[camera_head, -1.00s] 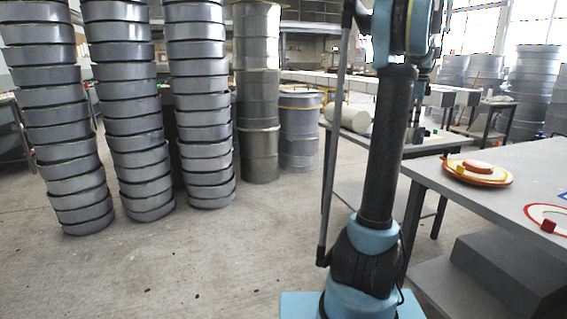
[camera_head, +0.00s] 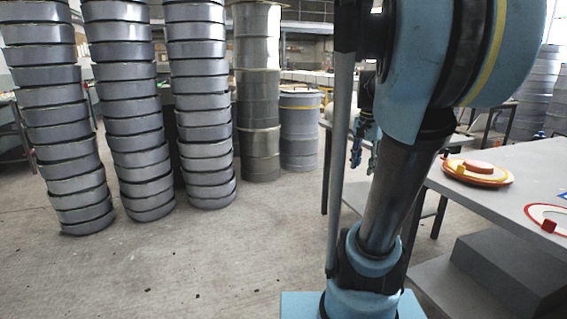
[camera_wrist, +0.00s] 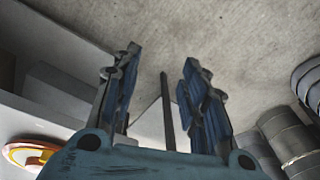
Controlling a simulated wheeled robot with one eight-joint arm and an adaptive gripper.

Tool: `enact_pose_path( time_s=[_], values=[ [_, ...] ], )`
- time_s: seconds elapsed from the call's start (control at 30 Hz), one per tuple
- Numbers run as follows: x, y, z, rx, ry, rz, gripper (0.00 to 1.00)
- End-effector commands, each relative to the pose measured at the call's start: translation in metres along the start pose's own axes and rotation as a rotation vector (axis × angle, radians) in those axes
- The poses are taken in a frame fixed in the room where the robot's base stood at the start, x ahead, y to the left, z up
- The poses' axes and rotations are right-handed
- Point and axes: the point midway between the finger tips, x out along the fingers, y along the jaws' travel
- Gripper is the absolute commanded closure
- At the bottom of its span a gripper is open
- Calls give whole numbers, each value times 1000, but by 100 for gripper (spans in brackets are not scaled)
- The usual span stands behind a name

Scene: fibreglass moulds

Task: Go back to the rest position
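My gripper (camera_head: 365,145) hangs behind my arm in the head view, fingers pointing down, partly covered by the arm. In the wrist view my gripper (camera_wrist: 161,58) has its two blue fingers spread apart with nothing held between them. A thin dark rod shows between the fingers; I cannot tell how far off it is. Grey concrete floor (camera_wrist: 235,40) lies beyond the fingertips. My arm stands upright in front of the head camera, with its large blue joint at the top of the picture.
A grey table (camera_head: 500,203) stands at the right. On it lie a yellow round plate with red parts (camera_head: 478,172) and a white ring with red edging (camera_head: 548,212). Tall stacks of grey rings (camera_head: 130,130) and metal drums (camera_head: 300,130) stand at the left and back. The floor at front left is clear.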

Motion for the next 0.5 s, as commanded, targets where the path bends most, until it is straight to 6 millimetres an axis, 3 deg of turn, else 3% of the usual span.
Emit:
enact_pose_path(
  time_s=[0.03,0.2,0.5],
  values=[
    [9,4,17,-58,2,-4,60],
    [39,20,66,-268,12,-19,60],
    [102,52,139,-630,33,-41,60]
  ],
)
